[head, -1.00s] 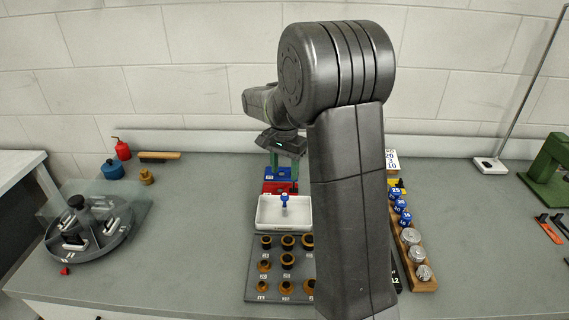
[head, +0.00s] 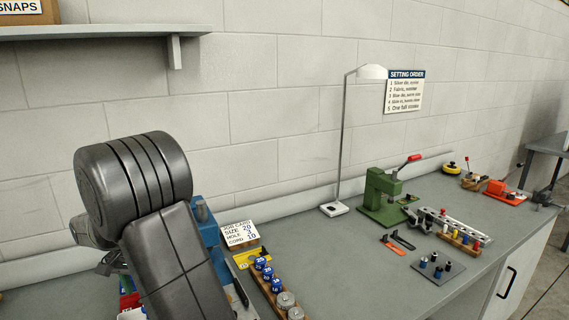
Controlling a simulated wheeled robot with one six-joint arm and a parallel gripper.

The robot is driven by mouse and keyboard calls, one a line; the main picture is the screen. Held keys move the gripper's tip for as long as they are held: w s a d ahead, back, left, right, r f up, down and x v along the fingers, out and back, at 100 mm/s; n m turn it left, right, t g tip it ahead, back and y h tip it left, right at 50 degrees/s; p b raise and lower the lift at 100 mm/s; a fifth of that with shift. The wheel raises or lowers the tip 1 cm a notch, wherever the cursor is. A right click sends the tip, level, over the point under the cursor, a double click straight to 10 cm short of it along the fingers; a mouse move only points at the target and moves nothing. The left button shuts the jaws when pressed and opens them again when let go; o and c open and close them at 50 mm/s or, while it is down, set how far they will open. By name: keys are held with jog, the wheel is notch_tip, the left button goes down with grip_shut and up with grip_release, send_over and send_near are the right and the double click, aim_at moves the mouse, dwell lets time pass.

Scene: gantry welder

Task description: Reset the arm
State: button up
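My arm rises at the left of the head view, a dark grey jointed arm. My gripper is not clearly visible; it is hidden behind my arm's upper joint or lies past the left side of it. I cannot see its fingers or whether anything is in it. Behind my arm stands a blue upright tool (head: 207,238). A small part of the white tray (head: 133,314) shows at the bottom left, beside red and green things.
A wooden rack (head: 272,290) of blue and metal pieces lies right of my arm, near a job card (head: 240,234). A lamp (head: 335,208), a green press (head: 380,195) and a peg rack (head: 459,239) stand further right.

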notch_tip(320, 180, down, 8)
jog(key=shift+f+p, duration=0.15)
jog(key=shift+p, duration=0.3)
jog(key=shift+r, duration=0.2)
jog(key=shift+f, duration=0.15)
notch_tip(320, 180, up, 14)
jog(key=b, duration=0.2)
notch_tip(320, 180, down, 14)
jog(key=shift+f+p, duration=0.1)
jog(key=shift+p, duration=0.9)
notch_tip(320, 180, up, 11)
jog(key=p, duration=0.7)
jog(key=shift+s+f+b, duration=0.15)
jog(key=shift+f+b, duration=0.2)
jog(key=shift+b, duration=0.4)
jog(key=shift+s+d+r+n+b, duration=0.15)
jog(key=shift+s+d+n+b, duration=0.75)
jog(key=shift+b, duration=1.35)
jog(key=shift+s+d+r+n+b, duration=0.15)
jog(key=shift+s+d+n+b, duration=0.7)
jog(key=shift+b, duration=1.35)
